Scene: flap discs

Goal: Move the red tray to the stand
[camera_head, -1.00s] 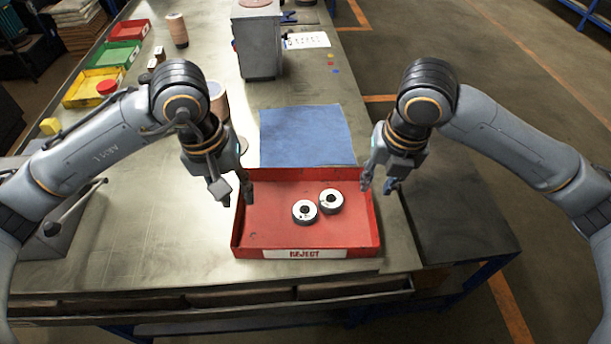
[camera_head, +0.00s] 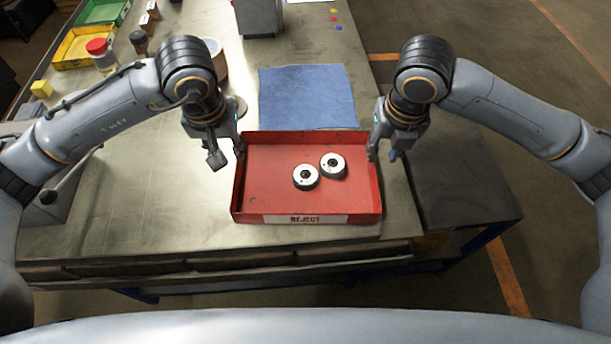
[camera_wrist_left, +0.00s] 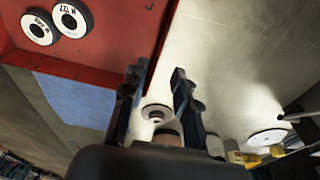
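The red tray (camera_head: 275,200), labelled REJECT, lies flat near the front edge of the metal bench. Two flap discs, one left (camera_head: 306,177) and one right (camera_head: 332,166), rest inside it. My left gripper (camera_head: 240,150) is at the tray's left wall. In the left wrist view its fingers (camera_wrist_left: 157,85) are apart, with the tray's wall (camera_wrist_left: 164,35) running between their tips. My right gripper (camera_head: 374,150) is at the tray's right wall; its finger gap is not clear. No stand can be identified with certainty.
A blue cloth (camera_head: 308,97) lies just behind the tray. Bare bench lies left of the tray.

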